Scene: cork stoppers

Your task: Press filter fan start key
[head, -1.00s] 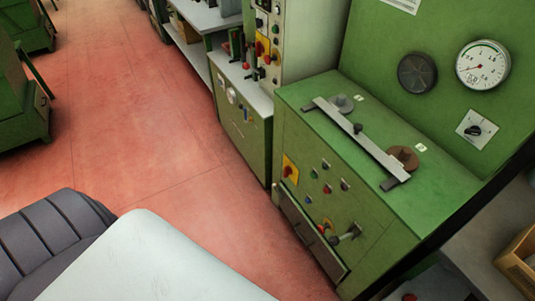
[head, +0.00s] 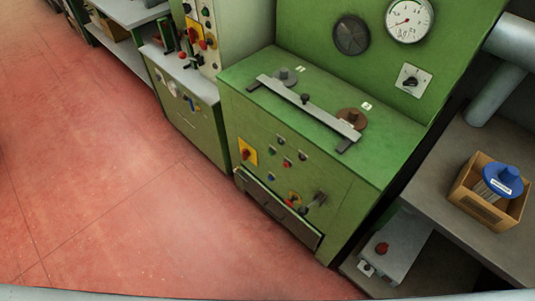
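Neither of my grippers is in view. No key that I can read as the filter fan start key shows; labels are too small to tell. The green machine (head: 330,205) in the middle has several small coloured buttons on its front, with a red knob on a yellow plate (head: 247,153) at their left. A grey box (head: 398,250) at the lower right has a red mushroom button (head: 381,248) on top and a small white-plated switch (head: 366,268) on its front. A black rotary switch (head: 411,82) sits on the upright green panel.
A cardboard box (head: 490,212) with a blue-topped item (head: 503,180) stands on the grey shelf (head: 445,170) at the right. A round gauge (head: 409,20) is on the panel. A control cabinet (head: 192,110) stands farther left. The red floor (head: 100,190) at left is clear.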

